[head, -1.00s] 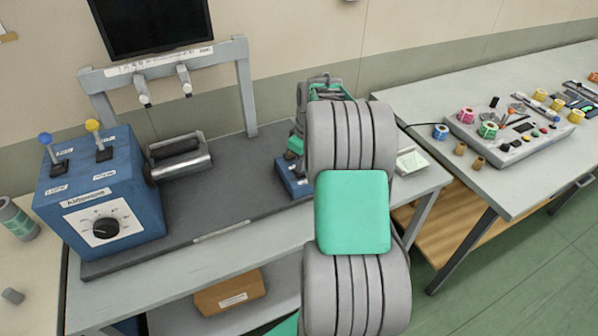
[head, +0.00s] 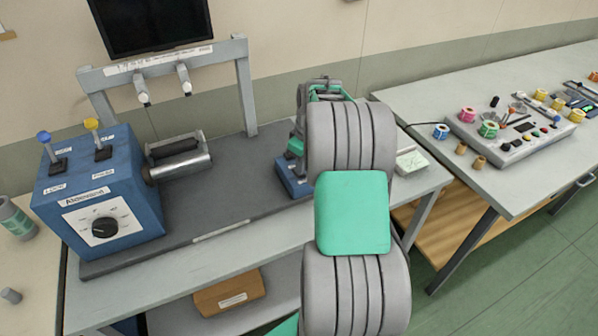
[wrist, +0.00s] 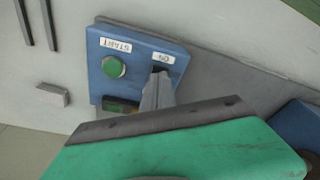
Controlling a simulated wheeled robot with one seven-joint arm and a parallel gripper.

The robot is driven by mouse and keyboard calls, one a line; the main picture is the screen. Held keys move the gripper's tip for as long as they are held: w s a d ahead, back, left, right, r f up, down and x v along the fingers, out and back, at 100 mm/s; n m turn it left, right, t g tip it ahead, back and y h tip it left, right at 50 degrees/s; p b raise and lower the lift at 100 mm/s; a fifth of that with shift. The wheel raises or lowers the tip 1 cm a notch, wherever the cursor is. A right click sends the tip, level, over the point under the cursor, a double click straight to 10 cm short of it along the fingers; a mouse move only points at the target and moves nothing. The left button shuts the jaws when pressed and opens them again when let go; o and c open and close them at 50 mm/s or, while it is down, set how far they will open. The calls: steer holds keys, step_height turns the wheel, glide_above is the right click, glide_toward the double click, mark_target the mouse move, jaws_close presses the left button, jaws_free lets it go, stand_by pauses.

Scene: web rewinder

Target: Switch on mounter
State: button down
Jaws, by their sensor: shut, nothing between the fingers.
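A blue control box (wrist: 100,72) fills the upper middle of the wrist view. It has a round green button (wrist: 114,67) under an upside-down START label. Beside it is a dark switch (wrist: 159,69) below a short upside-down label, partly hidden by my fingertips. My gripper (wrist: 158,78) is shut and empty, its tips over or against the switch; contact cannot be told. A dark greenish part (wrist: 119,105) shows at the box's lower edge. In the head view the blue box (head: 291,178) is partly hidden behind my arm.
A larger blue unit (head: 100,195) with a knob and two levers stands at the left of the bench, beside a metal roller (head: 180,160). A grey frame (head: 243,85) stands behind. A second table (head: 510,185) at right holds a tray of small parts.

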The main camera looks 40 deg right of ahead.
steer(key=shift+f, duration=0.45)
steer(key=shift+r+p, duration=1.9)
steer(key=shift+r, duration=1.7)
